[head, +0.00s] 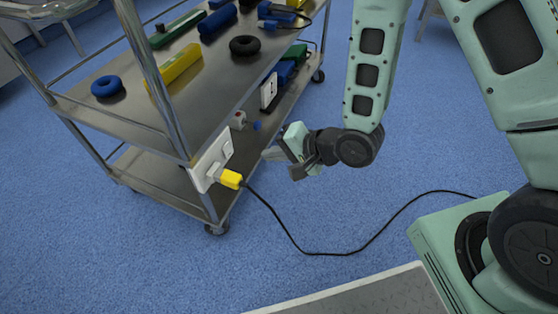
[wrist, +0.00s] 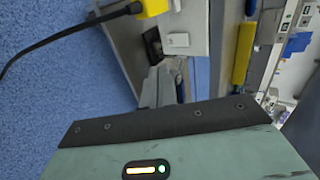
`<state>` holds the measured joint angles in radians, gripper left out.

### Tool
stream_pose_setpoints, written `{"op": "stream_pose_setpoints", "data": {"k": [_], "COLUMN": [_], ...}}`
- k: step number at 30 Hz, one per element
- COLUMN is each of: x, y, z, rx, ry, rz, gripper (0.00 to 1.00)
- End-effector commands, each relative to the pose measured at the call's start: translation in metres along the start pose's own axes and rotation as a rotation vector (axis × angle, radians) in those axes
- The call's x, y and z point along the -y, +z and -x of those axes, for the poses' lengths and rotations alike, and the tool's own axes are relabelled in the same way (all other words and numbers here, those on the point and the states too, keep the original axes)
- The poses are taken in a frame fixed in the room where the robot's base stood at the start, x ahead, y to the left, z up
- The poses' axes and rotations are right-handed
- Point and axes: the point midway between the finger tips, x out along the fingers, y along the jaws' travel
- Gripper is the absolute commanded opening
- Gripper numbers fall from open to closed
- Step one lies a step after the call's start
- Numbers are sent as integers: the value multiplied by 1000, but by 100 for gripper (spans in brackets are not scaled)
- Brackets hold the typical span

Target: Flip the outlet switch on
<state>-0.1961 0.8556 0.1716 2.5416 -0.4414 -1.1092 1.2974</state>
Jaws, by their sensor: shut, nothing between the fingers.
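A white outlet panel (head: 203,171) is fixed upright to the front right end of the metal cart, by a corner post. Its switch (head: 227,149) is on the right part of the panel. In the wrist view the switch (wrist: 178,40) shows near the top, beside the plug (wrist: 153,7). My gripper (head: 268,153) is shut and empty, to the right of the panel, with its fingertips pointing toward it. A gap shows between fingertips and switch. The fingers (wrist: 159,84) also show in the wrist view.
The black cable (head: 330,254) loops over the blue floor, which is otherwise open here.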

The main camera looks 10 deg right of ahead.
Motion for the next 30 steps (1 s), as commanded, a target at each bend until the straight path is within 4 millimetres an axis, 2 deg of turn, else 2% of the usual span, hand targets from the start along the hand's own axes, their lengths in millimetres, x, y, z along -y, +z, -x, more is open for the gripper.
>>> {"op": "stream_pose_setpoints", "data": {"k": [1,10,15,21,30], "x": [-5,-3,11,18,19], "y": [1,1,1,1,0], "z": [-13,-69,-90,-101,-102], "rx": [2,2,1,1,0], "ry": [-3,-2,-4,0,0], "rz": [5,2,4,1,0], "gripper": [0,0,0,0,0]}}
